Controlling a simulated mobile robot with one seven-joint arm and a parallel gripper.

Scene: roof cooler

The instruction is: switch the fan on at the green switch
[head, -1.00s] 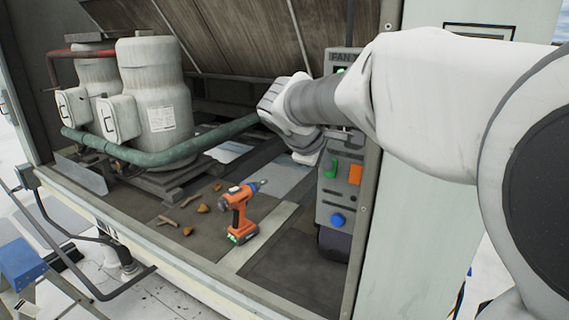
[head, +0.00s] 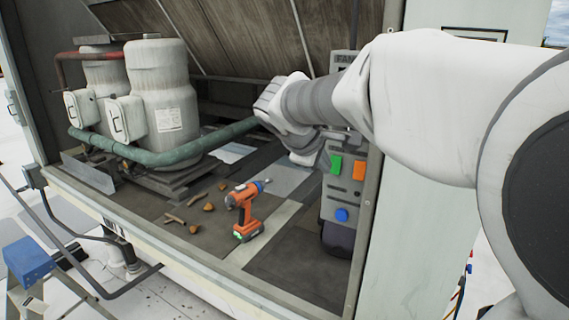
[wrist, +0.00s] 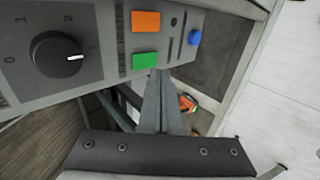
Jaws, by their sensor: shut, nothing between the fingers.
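The green switch (head: 336,164) is on the grey fan panel (head: 328,210), left of an orange switch (head: 359,170). In the wrist view the green switch (wrist: 145,61) is just beyond my fingertips, with the orange switch (wrist: 146,22) above it. My gripper (wrist: 160,76) is shut and empty. Its tips look close to the green switch's lower right edge; I cannot tell whether they touch. In the head view my wrist and arm hide the fingers and part of the upper panel.
A black dial (wrist: 58,54) and a blue knob (head: 341,215) are on the same panel. An orange drill (head: 243,209) stands on the cabinet floor among small debris. A green pipe (head: 170,158) and white tanks (head: 160,90) are at the left.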

